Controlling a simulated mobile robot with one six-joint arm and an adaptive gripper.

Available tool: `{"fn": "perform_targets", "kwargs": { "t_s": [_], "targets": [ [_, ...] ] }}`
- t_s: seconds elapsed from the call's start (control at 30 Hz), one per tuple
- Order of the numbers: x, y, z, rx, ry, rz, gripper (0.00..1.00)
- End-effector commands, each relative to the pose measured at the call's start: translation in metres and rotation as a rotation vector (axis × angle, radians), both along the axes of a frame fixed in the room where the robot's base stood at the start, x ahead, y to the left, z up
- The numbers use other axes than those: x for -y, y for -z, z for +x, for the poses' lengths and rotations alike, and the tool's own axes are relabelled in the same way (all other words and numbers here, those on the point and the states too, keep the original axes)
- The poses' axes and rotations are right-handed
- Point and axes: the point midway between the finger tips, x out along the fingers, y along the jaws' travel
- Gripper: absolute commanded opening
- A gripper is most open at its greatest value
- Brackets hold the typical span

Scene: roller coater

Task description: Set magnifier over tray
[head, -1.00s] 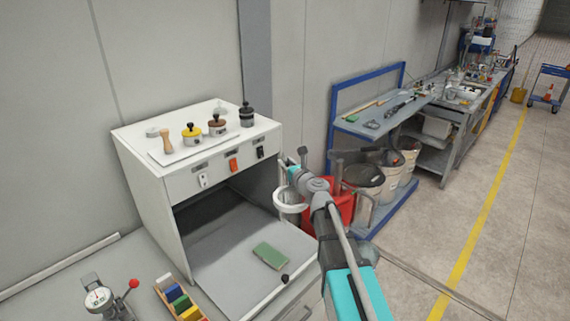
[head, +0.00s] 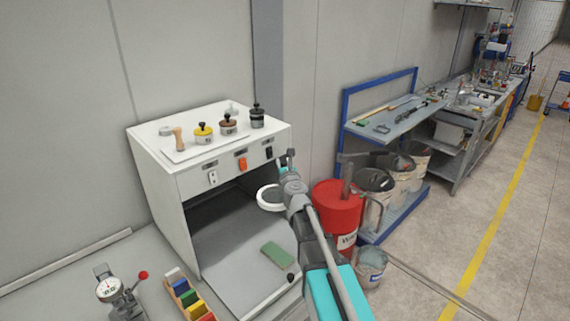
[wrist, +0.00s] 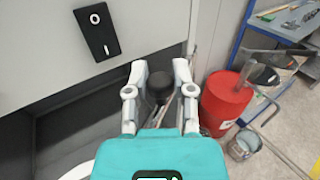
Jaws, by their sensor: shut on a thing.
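A white ring (head: 270,197), which looks like the magnifier, is beside my gripper, in front of the coater's open bay. Only a bit of its rim (wrist: 78,172) shows at the lower left in the wrist view. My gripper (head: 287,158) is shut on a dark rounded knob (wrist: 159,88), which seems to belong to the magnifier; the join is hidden. A flat white tray (head: 192,151) lies on top of the coater. It holds a wooden-handled tool and several knobbed pots with yellow, brown and black parts.
The white coater (head: 160,185) has black, red and white switches on its front. A green block (head: 277,255) lies on its bay floor. A red drum (head: 338,208) and buckets stand right of my arm. A dial gauge (head: 108,289) and coloured blocks (head: 187,297) are at lower left.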

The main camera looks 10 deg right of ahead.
Motion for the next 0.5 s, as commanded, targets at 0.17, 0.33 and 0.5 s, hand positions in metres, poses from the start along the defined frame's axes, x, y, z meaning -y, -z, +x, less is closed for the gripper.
{"fn": "perform_targets", "kwargs": {
  "t_s": [0.17, 0.33, 0.5],
  "targets": [
    [0.004, 0.0002, 0.0003, 0.0, 0.005, 0.0, 0.0],
    [0.0057, 0.0001, 0.0005, 0.0, 0.008, -0.001, 0.52],
    [0.0059, 0.0001, 0.0004, 0.0, 0.007, 0.0, 0.67]
  ]
}}
